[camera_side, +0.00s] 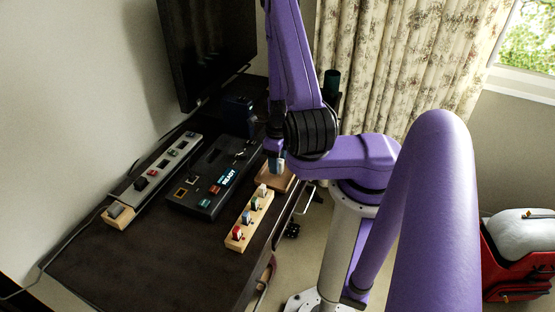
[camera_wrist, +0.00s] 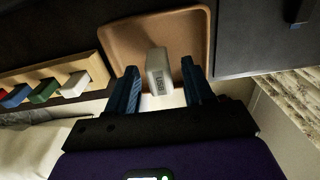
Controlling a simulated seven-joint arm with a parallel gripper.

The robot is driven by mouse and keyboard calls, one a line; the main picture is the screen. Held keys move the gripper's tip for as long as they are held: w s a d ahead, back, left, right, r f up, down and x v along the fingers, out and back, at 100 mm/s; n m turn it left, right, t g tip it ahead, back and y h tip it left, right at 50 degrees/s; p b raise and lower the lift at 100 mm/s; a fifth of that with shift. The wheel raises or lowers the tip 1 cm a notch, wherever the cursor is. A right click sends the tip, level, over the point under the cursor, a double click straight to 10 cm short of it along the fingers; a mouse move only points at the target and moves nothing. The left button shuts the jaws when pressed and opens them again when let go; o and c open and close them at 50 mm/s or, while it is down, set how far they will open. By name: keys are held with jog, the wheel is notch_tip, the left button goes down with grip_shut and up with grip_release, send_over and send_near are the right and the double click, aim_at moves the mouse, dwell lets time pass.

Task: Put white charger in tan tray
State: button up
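The white charger (camera_wrist: 158,70), a pale block marked "USB", shows between my gripper's fingers in the wrist view. The tan tray (camera_wrist: 115,40) is a shallow square tray with rounded corners, behind and under the charger. I cannot tell whether the charger touches the tray floor. My gripper (camera_wrist: 160,88) has its two blue fingers spread, with a visible gap on each side of the charger. In the side view my gripper (camera_side: 277,157) points down over the tan tray (camera_side: 272,181) near the desk's right edge, and it partly hides the tray and charger.
A wooden strip (camera_side: 240,242) with red, blue, green and white blocks lies just beside the tray. A dark console (camera_side: 180,200) and a long grey power strip (camera_side: 135,187) lie to the left. A monitor (camera_side: 207,50) stands behind. The desk's front left (camera_side: 120,265) is clear.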

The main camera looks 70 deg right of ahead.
dwell(0.3)
jog(key=shift+r, duration=2.85)
jog(key=shift+a, duration=0.1)
jog(key=shift+w+r+n, duration=0.2)
jog(key=shift+w+n, duration=0.15)
jog(key=shift+n, duration=0.05)
jog(key=w+a+r+n, duration=0.25)
jog(key=a+n, duration=0.25)
jog(key=n, duration=0.3)
jog(key=w+a+r+n+y, duration=0.1)
jog(key=w+a+r+n, duration=0.1)
jog(key=a+r+n, duration=0.35)
jog(key=w+a+r+n, duration=0.2)
jog(key=a+n, duration=0.1)
jog(key=n, duration=0.7)
jog(key=s+a+r+n, duration=0.3)
jog(key=s+n, duration=0.6)
jog(key=n, duration=0.3)
jog(key=s+a+r+n, duration=0.3)
jog(key=s+r+n, duration=0.3)
jog(key=s+n, duration=0.3)
jog(key=n, duration=0.3)
jog(key=shift+a, duration=0.35)
